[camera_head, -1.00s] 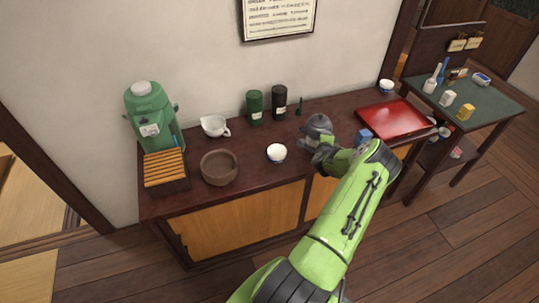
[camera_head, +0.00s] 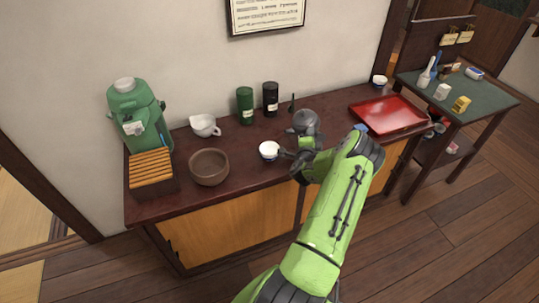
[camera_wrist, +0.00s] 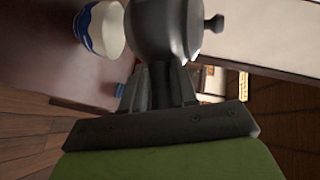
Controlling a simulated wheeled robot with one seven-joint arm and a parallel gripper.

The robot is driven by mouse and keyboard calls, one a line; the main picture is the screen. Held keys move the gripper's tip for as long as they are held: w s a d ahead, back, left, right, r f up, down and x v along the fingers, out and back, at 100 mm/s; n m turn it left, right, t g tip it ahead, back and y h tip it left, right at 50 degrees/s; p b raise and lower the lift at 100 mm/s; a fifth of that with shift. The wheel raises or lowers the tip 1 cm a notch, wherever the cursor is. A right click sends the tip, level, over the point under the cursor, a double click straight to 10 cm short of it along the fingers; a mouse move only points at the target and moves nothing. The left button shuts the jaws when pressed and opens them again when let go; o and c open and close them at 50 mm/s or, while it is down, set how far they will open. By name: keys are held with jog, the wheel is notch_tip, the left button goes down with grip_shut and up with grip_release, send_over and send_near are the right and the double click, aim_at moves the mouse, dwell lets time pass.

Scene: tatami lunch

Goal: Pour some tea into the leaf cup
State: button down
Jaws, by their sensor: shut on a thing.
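The dark grey teapot (camera_head: 304,124) is held by my gripper (camera_head: 303,150) above the counter, to the right of a white cup (camera_head: 269,150). In the wrist view the teapot (camera_wrist: 165,30) fills the top middle, its lid knob pointing right. My gripper (camera_wrist: 165,88) is shut on its near side. The cup also shows in the wrist view (camera_wrist: 105,30), with blue markings outside; I cannot make out a leaf. It stands upright, apart from the gripper. The spout is not clear, and no tea stream shows. A second small white cup (camera_head: 379,82) stands at the back right.
On the counter (camera_head: 240,182) are a brown bowl (camera_head: 209,168), a white pouring bowl (camera_head: 204,126), a green dispenser (camera_head: 137,118), a slatted box (camera_head: 152,172), a green canister (camera_head: 245,106), a black canister (camera_head: 270,99) and a red tray (camera_head: 388,114). A side table (camera_head: 490,98) stands right.

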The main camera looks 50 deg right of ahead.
jog(key=shift+w+a+f+n+h+b, duration=0.1)
jog(key=shift+w+a+n+h+b, duration=0.2)
jog(key=shift+b, duration=0.4)
jog(key=shift+w+a+f+n+h+b, duration=0.1)
jog(key=shift+a+n+b, duration=0.2)
jog(key=shift+b, duration=0.4)
jog(key=shift+a+r, duration=0.1)
jog(key=shift+a, duration=0.05)
jog(key=shift+a+b, duration=0.15)
jog(key=shift+b, duration=0.2)
jog(key=shift+w+a+h+b, duration=0.25)
jog(key=shift+h+b, duration=0.05)
jog(key=shift+b, duration=0.1)
jog(key=shift+w+a+b, duration=0.1)
jog(key=shift+b, duration=0.2)
jog(key=shift+w+a+f+n+h+b, duration=0.15)
jog(key=shift+f+n+h+b, duration=0.15)
jog(key=shift+n+b, duration=0.45)
